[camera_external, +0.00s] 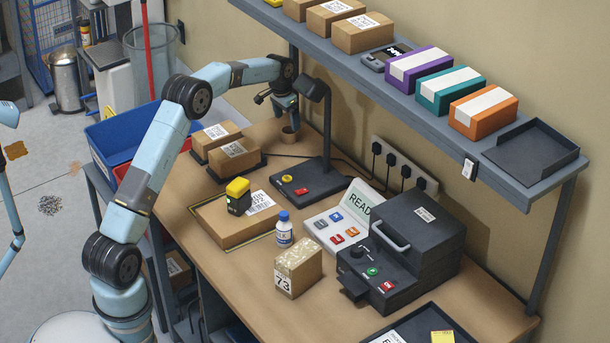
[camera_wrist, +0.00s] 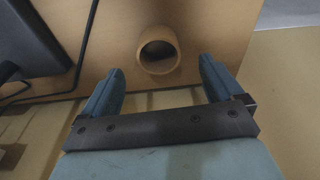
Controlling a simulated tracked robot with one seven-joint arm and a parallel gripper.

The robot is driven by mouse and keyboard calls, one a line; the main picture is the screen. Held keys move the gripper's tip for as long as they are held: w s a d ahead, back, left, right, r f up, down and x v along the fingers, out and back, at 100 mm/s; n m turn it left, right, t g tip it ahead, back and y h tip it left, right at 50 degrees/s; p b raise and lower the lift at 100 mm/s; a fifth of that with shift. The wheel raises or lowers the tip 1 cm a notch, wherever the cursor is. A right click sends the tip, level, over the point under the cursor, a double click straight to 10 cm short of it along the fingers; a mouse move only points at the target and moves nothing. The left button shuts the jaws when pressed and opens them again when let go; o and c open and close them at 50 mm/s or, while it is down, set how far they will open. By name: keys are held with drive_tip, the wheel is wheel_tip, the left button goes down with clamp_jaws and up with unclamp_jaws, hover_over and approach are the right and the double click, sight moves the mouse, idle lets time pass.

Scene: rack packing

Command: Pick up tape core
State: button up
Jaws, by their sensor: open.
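The tape core (camera_external: 289,134) is a small brown cardboard ring standing on the far end of the bench, below my gripper. In the wrist view the tape core (camera_wrist: 158,50) shows its open round end, dark inside, just beyond and between the fingertips. My gripper (camera_external: 287,109) points down above the core, and it shows in the wrist view (camera_wrist: 162,77) with its two blue fingers spread wide. Nothing is between the fingers, and they look apart from the core.
A dark stand (camera_external: 308,180) with a tall post rises close beside the gripper, with a black cable behind it. Two cartons (camera_external: 233,154) sit to the left of the core. The loaded shelf (camera_external: 420,95) overhangs the bench's wall side.

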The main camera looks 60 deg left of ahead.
sight(290, 131)
drive_tip(key=shift+w+f, duration=0.15)
drive_tip(key=shift+f, duration=0.9)
drive_tip(key=shift+w+f, duration=0.2)
drive_tip(key=shift+f, duration=0.9)
drive_tip(key=shift+w+f, duration=0.15)
drive_tip(key=shift+f, duration=0.9)
drive_tip(key=c, duration=1)
